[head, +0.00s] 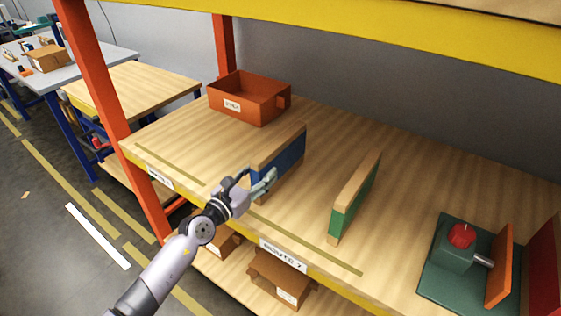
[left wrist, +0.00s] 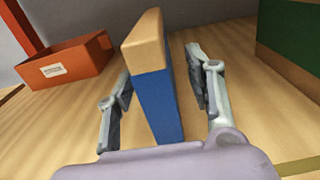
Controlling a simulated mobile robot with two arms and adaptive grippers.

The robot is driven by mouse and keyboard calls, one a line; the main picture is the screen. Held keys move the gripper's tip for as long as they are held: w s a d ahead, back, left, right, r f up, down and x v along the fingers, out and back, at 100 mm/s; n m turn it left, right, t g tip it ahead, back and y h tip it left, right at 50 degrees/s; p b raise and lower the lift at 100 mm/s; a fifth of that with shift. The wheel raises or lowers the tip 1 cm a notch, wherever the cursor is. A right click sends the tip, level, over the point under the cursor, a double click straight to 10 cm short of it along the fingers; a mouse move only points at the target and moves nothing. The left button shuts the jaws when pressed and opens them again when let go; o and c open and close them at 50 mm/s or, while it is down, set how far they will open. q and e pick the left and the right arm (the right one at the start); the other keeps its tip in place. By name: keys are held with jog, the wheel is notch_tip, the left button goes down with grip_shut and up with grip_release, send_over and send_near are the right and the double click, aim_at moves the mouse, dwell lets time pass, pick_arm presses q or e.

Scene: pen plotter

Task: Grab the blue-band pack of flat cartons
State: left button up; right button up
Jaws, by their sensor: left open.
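The blue-band pack of flat cartons (head: 283,163) stands upright on edge on the wooden shelf, cardboard-coloured at its edge with a wide blue band. My left gripper (head: 257,180) is at the pack's front end. In the left wrist view the pack (left wrist: 154,95) stands between the two open fingers of the left gripper (left wrist: 160,88). A narrow gap shows on the right side; on the left the finger is very close, and I cannot tell if it touches. My right gripper is not in view.
An orange bin (head: 250,97) stands behind the pack; it also shows in the left wrist view (left wrist: 66,64). A green-band pack (head: 354,198) stands to the right. A green fixture with a red knob (head: 461,235) is farther right. An orange upright (head: 107,110) rises left.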

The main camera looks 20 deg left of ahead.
aim_at(271, 159)
pick_arm(q)
jog(key=shift+a+x, duration=0.1)
jog(key=shift+x, duration=1.5)
jog(key=shift+a+x, duration=0.15)
jog(key=shift+x, duration=1.45)
jog(key=shift+r, duration=0.2)
jog(key=shift+c, duration=0.2)
grip_shut()
